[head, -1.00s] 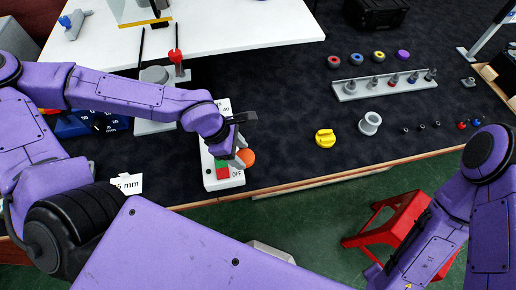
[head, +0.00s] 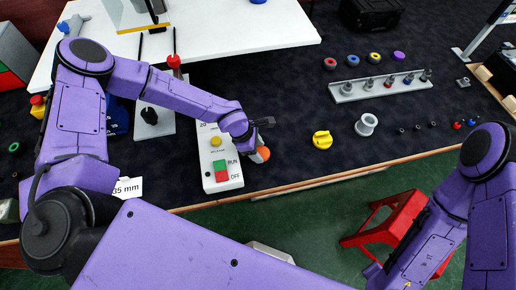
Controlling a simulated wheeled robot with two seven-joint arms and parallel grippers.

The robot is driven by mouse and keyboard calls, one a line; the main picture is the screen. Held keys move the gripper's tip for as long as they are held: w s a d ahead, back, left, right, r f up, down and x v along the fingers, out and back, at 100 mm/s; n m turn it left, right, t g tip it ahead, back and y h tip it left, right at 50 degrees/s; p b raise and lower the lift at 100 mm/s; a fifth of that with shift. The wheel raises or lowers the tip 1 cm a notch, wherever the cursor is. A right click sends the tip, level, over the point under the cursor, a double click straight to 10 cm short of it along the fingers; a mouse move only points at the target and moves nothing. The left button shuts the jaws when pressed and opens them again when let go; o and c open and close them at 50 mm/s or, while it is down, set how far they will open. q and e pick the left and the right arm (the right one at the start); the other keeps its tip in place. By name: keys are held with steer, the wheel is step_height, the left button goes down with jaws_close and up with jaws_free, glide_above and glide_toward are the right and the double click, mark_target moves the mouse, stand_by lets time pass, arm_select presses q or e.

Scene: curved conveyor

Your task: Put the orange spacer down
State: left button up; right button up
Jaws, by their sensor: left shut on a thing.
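The orange spacer (head: 263,154) shows as a small orange round shape just right of the white control box. My left gripper (head: 261,139) is shut on it, its dark fingers partly hiding it. I cannot tell whether the spacer touches the dark table mat (head: 300,150). My right arm is at the right edge, and its gripper is out of view.
The control box (head: 221,152) has green and red buttons and a yellow knob. A yellow knobbed part (head: 322,140) and a grey spool (head: 366,125) lie to the right. A grey rail (head: 380,88) holds several pegs. Bare mat lies right of the gripper.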

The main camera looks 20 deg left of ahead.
arm_select(q)
steer(key=o, duration=1)
steer(key=shift+o, duration=0.2)
steer(key=v, duration=1.2)
steer(key=shift+s+r, duration=0.1)
